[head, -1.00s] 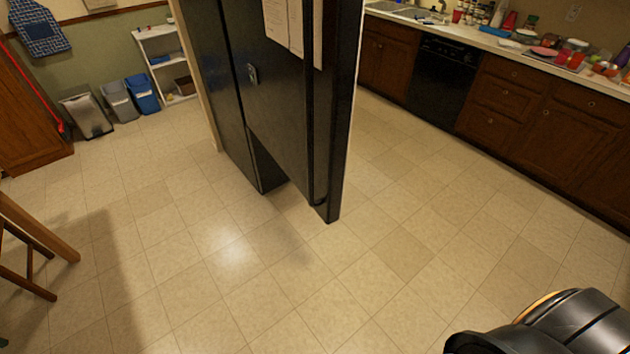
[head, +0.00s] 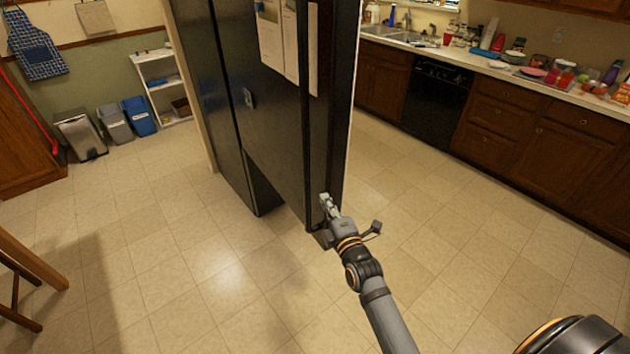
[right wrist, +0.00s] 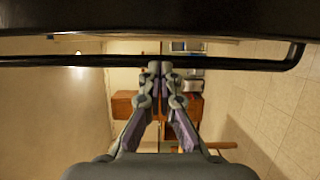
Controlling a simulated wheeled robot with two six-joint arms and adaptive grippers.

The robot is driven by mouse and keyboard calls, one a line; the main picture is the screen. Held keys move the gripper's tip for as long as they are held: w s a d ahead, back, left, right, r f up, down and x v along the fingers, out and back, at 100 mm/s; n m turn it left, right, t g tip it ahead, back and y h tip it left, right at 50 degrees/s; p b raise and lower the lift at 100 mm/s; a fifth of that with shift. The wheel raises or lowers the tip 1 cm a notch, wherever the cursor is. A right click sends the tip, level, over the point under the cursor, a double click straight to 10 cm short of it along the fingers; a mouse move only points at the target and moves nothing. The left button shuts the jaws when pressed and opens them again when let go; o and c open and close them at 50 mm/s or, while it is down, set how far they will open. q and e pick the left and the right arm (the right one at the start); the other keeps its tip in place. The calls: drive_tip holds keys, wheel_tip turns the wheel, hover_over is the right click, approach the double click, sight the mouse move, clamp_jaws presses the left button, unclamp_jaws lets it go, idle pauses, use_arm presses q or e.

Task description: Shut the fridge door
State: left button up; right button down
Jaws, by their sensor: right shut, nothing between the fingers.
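The black fridge (head: 228,120) stands at the centre of the head view. Its door (head: 275,125) stands open, sticking out toward me, with white papers on its face. My right gripper (head: 325,203) is at the low outer edge of the door, its fingers shut and empty. In the right wrist view the shut fingertips (right wrist: 160,68) are at a long dark handle bar (right wrist: 235,64) that bends at its right end. I cannot tell whether they touch it. The fridge's inside is hidden. My left gripper is out of view.
The tiled floor (head: 180,270) around the door is clear. A counter (head: 470,50) with a sink and clutter runs along the right. Bins (head: 115,122) and a white shelf (head: 165,85) stand at the back left. A wooden chair (head: 25,265) is at the left edge.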

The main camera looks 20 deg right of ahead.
sight(316, 182)
drive_tip(key=w+p, duration=0.2)
drive_tip(key=w, duration=0.6)
drive_tip(key=shift+w, duration=0.7)
